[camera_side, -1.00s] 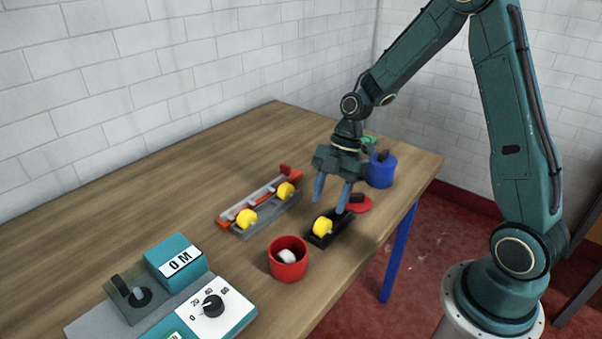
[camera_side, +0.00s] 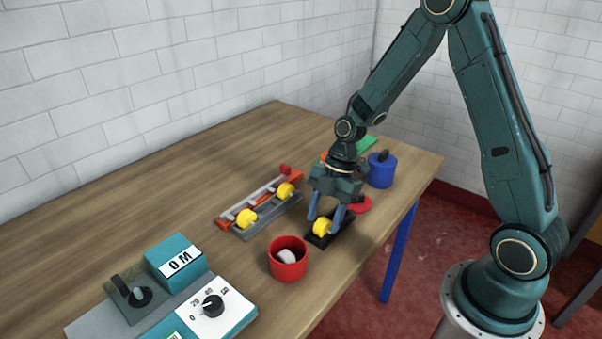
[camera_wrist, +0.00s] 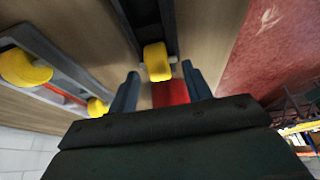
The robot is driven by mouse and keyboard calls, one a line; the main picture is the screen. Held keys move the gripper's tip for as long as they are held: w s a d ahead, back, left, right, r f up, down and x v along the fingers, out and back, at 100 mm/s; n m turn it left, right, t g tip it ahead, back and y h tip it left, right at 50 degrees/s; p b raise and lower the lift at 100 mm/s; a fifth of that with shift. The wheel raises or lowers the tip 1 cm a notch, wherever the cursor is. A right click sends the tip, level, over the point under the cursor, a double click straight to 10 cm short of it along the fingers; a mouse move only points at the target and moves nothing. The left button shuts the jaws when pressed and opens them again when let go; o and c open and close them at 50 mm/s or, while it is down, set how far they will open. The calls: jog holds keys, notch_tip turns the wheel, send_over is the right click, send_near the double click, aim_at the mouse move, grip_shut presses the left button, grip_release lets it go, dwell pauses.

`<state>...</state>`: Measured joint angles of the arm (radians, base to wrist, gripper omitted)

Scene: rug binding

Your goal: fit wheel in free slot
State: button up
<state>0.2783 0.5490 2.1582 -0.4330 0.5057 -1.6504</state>
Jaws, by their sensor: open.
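A yellow wheel (camera_side: 322,227) sits on the black tray (camera_side: 319,242) near the table's front edge. My gripper (camera_side: 326,215) is open just above this tray, its fingers close to the wheel. In the wrist view the yellow wheel (camera_wrist: 157,62) shows ahead of the gap between my open fingers (camera_wrist: 163,88); I cannot tell if they touch it. A grey and red frame (camera_side: 232,220) lies to the left with two yellow wheels in it, one at the near end (camera_side: 246,218) and one at the far end (camera_side: 286,191). Whether a slot is free between them cannot be seen clearly.
A red cup (camera_side: 288,262) with a white piece inside stands at the near left of the tray. A control box (camera_side: 205,310) fills the near left. The table's left back is clear.

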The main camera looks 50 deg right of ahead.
aim_at(325, 219)
jog(key=c, duration=1.1)
jog(key=shift+r, duration=0.15)
grip_shut()
notch_tip(325, 219, up, 20)
